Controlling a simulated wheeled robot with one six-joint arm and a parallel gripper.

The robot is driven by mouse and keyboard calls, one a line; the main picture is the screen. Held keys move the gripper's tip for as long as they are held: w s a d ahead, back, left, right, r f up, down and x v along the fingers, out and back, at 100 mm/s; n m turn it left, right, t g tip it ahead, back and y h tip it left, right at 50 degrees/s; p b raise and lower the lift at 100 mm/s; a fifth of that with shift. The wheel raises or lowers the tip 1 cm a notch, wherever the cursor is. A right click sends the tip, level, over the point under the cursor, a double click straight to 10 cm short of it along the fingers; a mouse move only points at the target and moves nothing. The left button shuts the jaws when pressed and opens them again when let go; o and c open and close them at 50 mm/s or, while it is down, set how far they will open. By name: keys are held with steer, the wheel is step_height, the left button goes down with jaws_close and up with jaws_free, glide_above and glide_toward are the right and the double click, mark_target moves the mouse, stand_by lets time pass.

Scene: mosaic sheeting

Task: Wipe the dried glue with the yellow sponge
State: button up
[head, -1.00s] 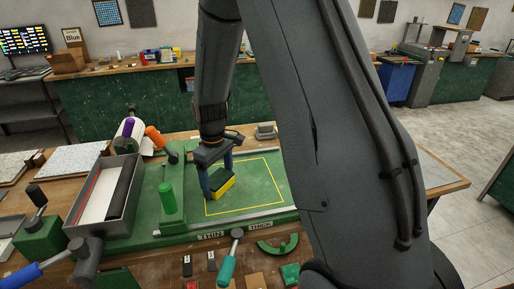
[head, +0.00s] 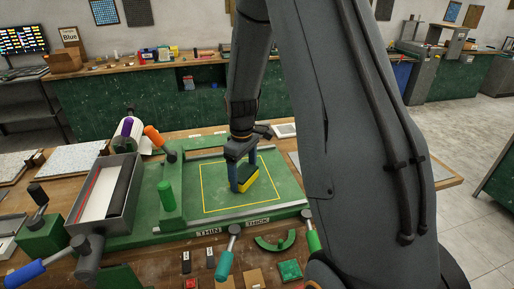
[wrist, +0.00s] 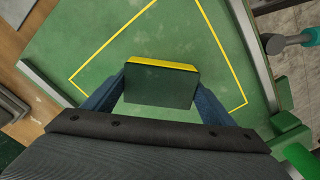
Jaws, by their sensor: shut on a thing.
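The yellow sponge (head: 248,183), with a dark green top face, is held between the fingers of my gripper (head: 241,178). It also shows in the wrist view (wrist: 160,84), between the blue fingers of my gripper (wrist: 158,92). The sponge is at or just above the green bed (head: 215,202), inside the yellow outline; I cannot tell whether it touches. Faint pale smudges (wrist: 150,22), perhaps dried glue, show on the green surface in the wrist view beyond the sponge. The surface under the sponge is hidden.
A grey tray (head: 133,207) with a dark roller stands left of the bed. A green-handled post (head: 166,195) rises at the bed's left. Levers with teal (head: 225,262) and green (head: 312,236) handles stand at the front edge. The outlined area around the sponge is mostly clear.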

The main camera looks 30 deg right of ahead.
mark_target(256, 170)
steer(key=shift+s+d, duration=0.2)
steer(key=shift+d, duration=0.75)
steer(key=shift+s+d, duration=0.2)
steer(key=shift+d, duration=0.75)
steer(key=shift+s+d+r+p, duration=0.1)
steer(key=shift+d+r+p, duration=0.1)
steer(key=shift+p, duration=0.25)
step_height(256, 170, up, 3)
steer(key=shift+a+f+p, duration=0.1)
steer(key=shift+f+p, duration=0.05)
steer(key=shift+p, duration=0.4)
steer(key=shift+r+p, duration=1.45)
steer(key=shift+r, duration=1.1)
